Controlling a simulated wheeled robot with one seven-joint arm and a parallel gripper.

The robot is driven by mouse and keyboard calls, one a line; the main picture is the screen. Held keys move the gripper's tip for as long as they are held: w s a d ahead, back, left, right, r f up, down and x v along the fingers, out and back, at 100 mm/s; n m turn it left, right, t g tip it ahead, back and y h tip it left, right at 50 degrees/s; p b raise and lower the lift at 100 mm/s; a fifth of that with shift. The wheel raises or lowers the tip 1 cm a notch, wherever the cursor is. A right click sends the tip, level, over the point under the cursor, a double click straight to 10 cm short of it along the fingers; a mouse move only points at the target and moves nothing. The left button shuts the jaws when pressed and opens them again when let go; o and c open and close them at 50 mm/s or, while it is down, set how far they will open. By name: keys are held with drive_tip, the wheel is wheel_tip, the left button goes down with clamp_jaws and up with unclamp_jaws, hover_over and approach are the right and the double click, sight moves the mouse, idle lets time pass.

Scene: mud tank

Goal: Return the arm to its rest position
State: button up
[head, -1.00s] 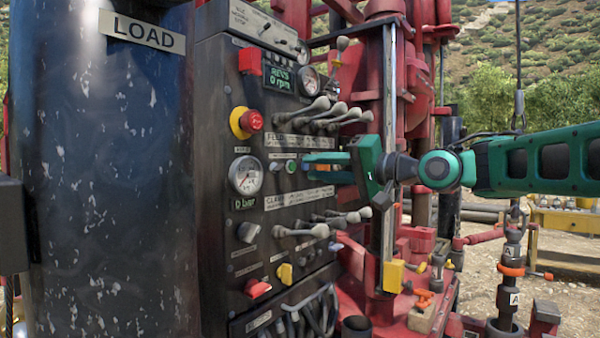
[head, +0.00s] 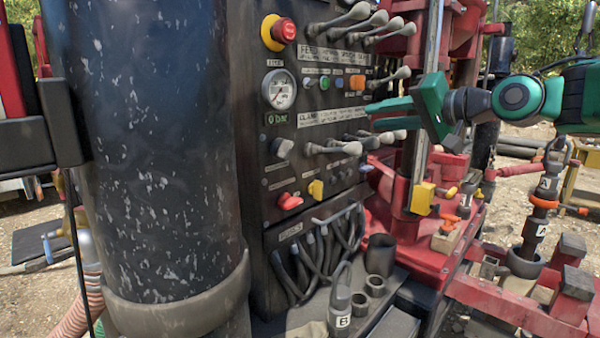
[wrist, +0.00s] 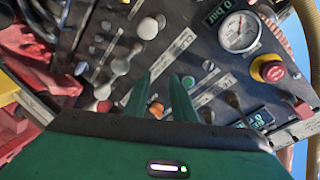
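My gripper (head: 368,107) is green and reaches in from the right in the head view. Its fingers point left, in front of the control panel (head: 262,213). In the wrist view the two fingers of my gripper (wrist: 162,78) stand apart, with panel face visible between them and nothing held. In the head view the fingertips lie just below an orange button (head: 357,82) and right of a green button (head: 324,82). I cannot tell how far they stand from the panel.
Grey levers (head: 335,148) stick out below the fingers, and more levers (head: 362,22) above. A pressure gauge (head: 279,89) and red emergency stop (head: 284,31) are at left. A large dark cylinder (head: 150,150) fills the left. A red rig frame (head: 425,240) stands behind the gripper.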

drive_tip(key=s+d+f+g+h, duration=0.1)
drive_tip(key=s+d+f+h, duration=0.15)
drive_tip(key=d+f, duration=0.35)
drive_tip(key=s+d+f+m+g+h, duration=0.1)
drive_tip(key=s+d+f+g+h, duration=0.2)
drive_tip(key=f, duration=0.5)
drive_tip(key=s+d+f+h, duration=0.2)
drive_tip(key=s+d+f, duration=0.3)
drive_tip(key=f, duration=0.1)
drive_tip(key=s+d+f+g, duration=0.2)
drive_tip(key=s+f, duration=0.3)
drive_tip(key=s, duration=0.3)
drive_tip(key=s+d+f+m+g+h, duration=0.1)
drive_tip(key=s+d+f+g, duration=0.1)
drive_tip(key=s, duration=0.7)
drive_tip(key=s+d+f+g, duration=0.3)
drive_tip(key=s+f+g, duration=0.1)
drive_tip(key=s+f, duration=0.3)
drive_tip(key=shift+s+f+m+g+h, duration=0.3)
drive_tip(key=shift+s+h, duration=0.05)
drive_tip(key=shift+s, duration=0.75)
drive_tip(key=shift+w+f, duration=0.25)
drive_tip(key=shift+w, duration=0.4)
